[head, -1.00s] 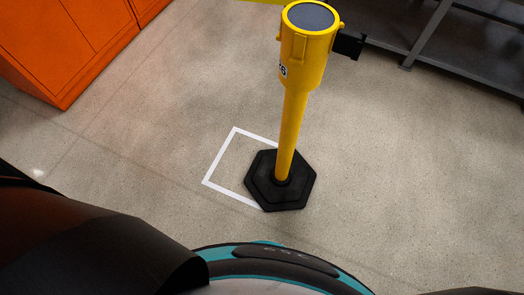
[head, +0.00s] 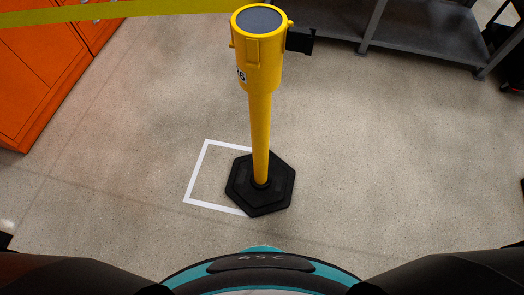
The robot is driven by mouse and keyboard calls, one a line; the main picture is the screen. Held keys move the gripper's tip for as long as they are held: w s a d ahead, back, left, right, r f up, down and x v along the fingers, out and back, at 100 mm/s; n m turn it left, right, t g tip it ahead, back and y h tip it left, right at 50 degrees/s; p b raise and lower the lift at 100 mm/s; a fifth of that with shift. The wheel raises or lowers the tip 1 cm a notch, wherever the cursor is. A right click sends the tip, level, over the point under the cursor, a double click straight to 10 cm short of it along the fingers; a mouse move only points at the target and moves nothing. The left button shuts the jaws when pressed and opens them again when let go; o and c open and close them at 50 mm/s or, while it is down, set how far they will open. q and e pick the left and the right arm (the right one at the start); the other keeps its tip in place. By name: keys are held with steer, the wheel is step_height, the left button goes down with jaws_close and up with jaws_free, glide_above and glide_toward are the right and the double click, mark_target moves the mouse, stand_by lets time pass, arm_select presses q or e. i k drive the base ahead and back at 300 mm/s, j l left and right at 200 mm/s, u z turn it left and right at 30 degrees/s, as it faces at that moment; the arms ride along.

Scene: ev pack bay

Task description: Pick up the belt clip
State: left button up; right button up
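A yellow barrier post (head: 260,130) stands upright on a black hexagonal base (head: 261,197). Its wide yellow head (head: 258,62) has a dark grey top cap. A black belt clip (head: 300,40) sticks out from the right side of the head. A yellow belt (head: 110,12) runs from the head to the left edge of the picture. Neither of my grippers is in view; only dark parts of my arms show at the bottom corners.
A white floor outline (head: 196,170) lies partly under the base, which sits over its right side. Orange cabinets (head: 40,70) stand at the upper left. A grey shelf unit (head: 425,35) stands at the upper right. The floor right of the post is clear.

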mark_target(299, 40)
steer(key=k+j+z, duration=0.1)
steer(key=k+z, duration=0.35)
steer(key=i+z, duration=0.1)
steer(key=z, duration=1.95)
steer(key=u, duration=2.4)
